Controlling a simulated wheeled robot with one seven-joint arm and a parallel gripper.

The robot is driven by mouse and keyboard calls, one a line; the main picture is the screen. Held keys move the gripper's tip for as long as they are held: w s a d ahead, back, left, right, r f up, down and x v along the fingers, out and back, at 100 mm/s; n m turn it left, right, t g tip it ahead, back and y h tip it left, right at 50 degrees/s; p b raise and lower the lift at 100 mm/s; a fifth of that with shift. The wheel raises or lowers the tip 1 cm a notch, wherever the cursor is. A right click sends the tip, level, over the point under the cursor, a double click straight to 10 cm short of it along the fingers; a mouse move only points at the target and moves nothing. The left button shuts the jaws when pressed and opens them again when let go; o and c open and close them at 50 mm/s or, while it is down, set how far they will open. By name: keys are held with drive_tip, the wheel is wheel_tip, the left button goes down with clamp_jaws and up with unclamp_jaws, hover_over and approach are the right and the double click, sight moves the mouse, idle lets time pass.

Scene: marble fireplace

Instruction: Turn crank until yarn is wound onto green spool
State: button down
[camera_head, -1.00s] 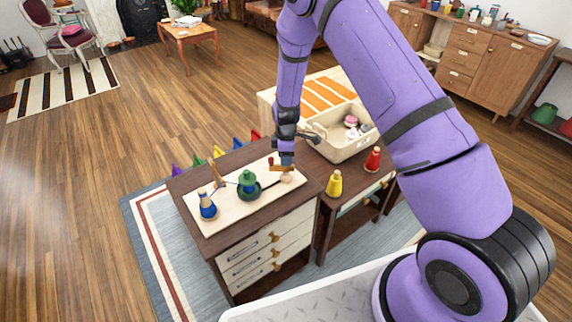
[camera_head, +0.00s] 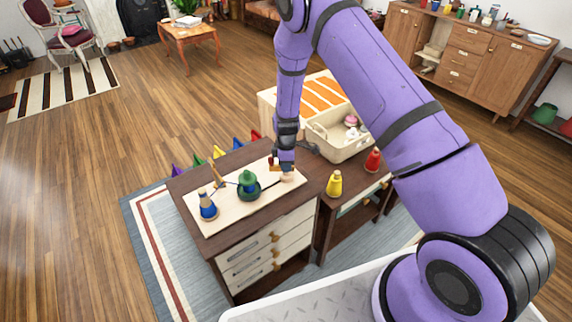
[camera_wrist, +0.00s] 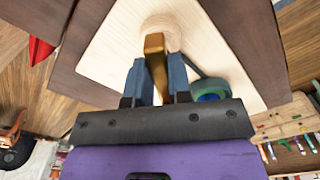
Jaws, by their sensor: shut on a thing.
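A pale wooden board (camera_head: 228,214) lies on the dark cabinet top. The green spool (camera_head: 248,184) stands upright in the middle of it, on a dark green round base. A blue spool (camera_head: 207,206) stands at its left end, and a thin post (camera_head: 216,174) stands behind. The crank is at the right end; its handle (camera_wrist: 154,56) shows in the wrist view as a brown bar. My gripper (camera_head: 282,170) is shut on this handle, which lies between its two blue-grey fingers (camera_wrist: 156,80). The arm hides part of the crank in the head view. I cannot make out how the yarn lies.
A yellow spool (camera_head: 334,184) and a red spool (camera_head: 373,160) stand on the lower table to the right. A cream bin (camera_head: 338,140) with several items sits behind them. Coloured cones (camera_head: 219,152) line up behind the cabinet. Open floor lies to the left.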

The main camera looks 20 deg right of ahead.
drive_tip(key=shift+m, duration=0.3)
drive_tip(key=m, duration=1.1)
drive_tip(key=shift+m, duration=0.3)
drive_tip(key=m, duration=1.2)
drive_tip(key=shift+m, duration=0.4)
drive_tip(key=c, duration=1)
unclamp_jaws()
drive_tip(key=shift+c, duration=0.2)
